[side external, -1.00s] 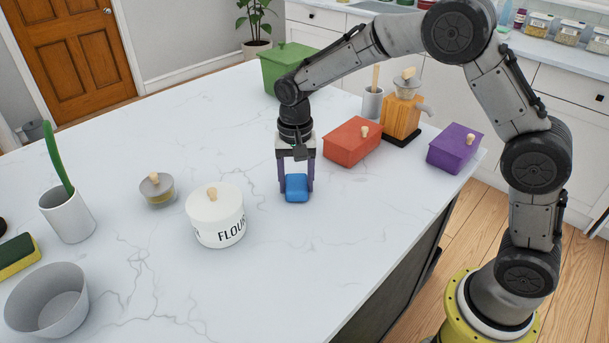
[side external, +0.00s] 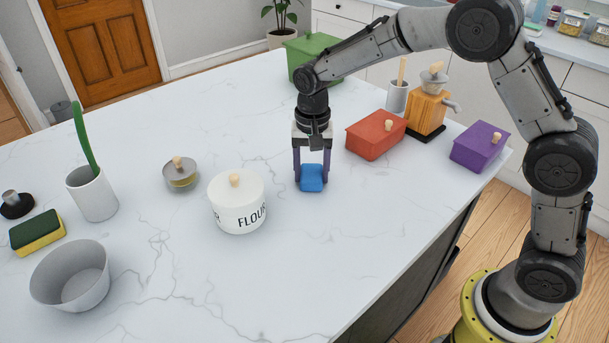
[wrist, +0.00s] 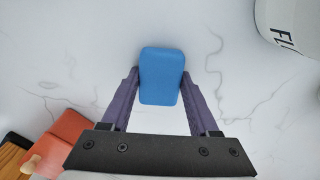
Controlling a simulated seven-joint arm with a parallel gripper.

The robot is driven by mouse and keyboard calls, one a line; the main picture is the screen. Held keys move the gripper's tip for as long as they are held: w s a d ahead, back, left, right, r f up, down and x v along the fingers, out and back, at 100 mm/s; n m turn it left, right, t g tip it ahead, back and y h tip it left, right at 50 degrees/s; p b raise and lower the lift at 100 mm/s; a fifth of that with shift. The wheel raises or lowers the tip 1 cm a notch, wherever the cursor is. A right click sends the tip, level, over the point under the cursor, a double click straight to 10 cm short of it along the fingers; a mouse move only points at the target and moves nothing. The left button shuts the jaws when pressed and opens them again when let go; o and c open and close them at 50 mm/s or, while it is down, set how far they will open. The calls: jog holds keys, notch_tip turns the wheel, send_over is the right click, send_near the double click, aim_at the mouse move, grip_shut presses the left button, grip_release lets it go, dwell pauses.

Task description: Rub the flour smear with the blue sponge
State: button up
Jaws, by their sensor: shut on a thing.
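The blue sponge (side external: 312,179) is a small rounded block at the middle of the white marble counter. My gripper (side external: 312,172) points straight down and is shut on it, with a purple finger on either side. In the wrist view the blue sponge (wrist: 161,76) sits between the two fingertips (wrist: 160,82). The sponge is at or very near the counter surface; I cannot tell if it presses on it. I cannot make out a flour smear against the white, grey-veined marble; it may be hidden under the sponge.
A white flour canister (side external: 238,205) stands left of the sponge. An orange lidded box (side external: 375,136) is to the right, with a wooden dispenser (side external: 427,112) and purple box (side external: 480,148) beyond. A green-yellow sponge (side external: 37,233) and grey bowl (side external: 70,277) are far left. The front counter is clear.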

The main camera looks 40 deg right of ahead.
aim_at(299, 189)
jog(key=shift+d, duration=3.9)
jog(key=shift+a, duration=5.6)
jog(key=shift+a+r, duration=0.15)
notch_tip(299, 189, up, 8)
